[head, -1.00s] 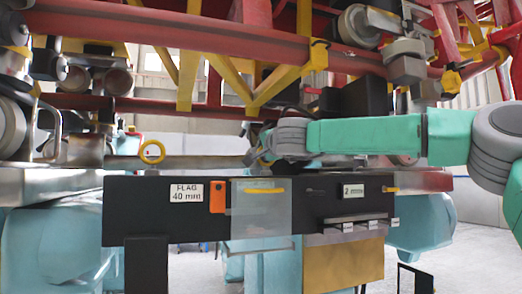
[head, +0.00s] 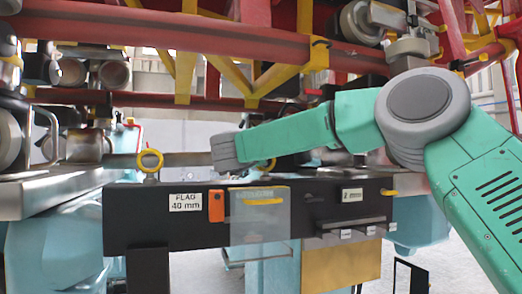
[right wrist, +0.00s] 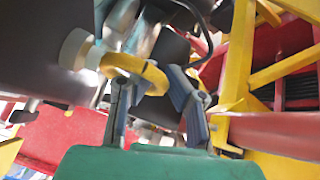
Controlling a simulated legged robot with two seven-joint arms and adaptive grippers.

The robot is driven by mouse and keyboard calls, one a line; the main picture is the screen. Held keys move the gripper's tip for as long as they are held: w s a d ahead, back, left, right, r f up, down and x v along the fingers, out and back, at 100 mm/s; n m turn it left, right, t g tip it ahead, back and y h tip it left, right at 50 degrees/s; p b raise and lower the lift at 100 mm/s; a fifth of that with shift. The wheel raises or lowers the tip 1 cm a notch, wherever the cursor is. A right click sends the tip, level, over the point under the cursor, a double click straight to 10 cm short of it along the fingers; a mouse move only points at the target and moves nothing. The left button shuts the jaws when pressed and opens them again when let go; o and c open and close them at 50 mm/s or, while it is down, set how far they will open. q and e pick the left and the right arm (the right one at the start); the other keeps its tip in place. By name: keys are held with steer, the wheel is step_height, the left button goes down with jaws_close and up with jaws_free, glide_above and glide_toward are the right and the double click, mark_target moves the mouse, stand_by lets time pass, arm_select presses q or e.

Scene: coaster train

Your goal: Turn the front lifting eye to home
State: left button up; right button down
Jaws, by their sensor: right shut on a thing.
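A yellow lifting eye (right wrist: 135,68) with a pale round collar (right wrist: 75,48) shows in the right wrist view, between the two grey fingers of my right gripper (right wrist: 148,82). The gripper is shut on it. In the head view a yellow ring (head: 149,160) stands upright at the left end of the black panel, apart from my arm. Another yellow piece (head: 271,165) shows partly below my right forearm. My right fingers are hidden there behind the grey wrist; I cannot tell from the head view which eye they hold. My left gripper is not in view.
The black panel (head: 150,232) carries a "FLAG 40 mm" label (head: 186,202), an orange tag (head: 216,206) and a clear plate (head: 258,228). Red rails (head: 120,40) and yellow struts hang close above my arm. Silver ledges lie at the left.

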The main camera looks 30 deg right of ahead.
steer(key=shift+f, duration=0.3)
steer(key=c, duration=1.6)
jaws_free()
steer(key=shift+s+a+r, duration=0.1)
steer(key=shift+r, duration=0.05)
steer(key=shift+a, duration=0.15)
steer(key=v, duration=1.2)
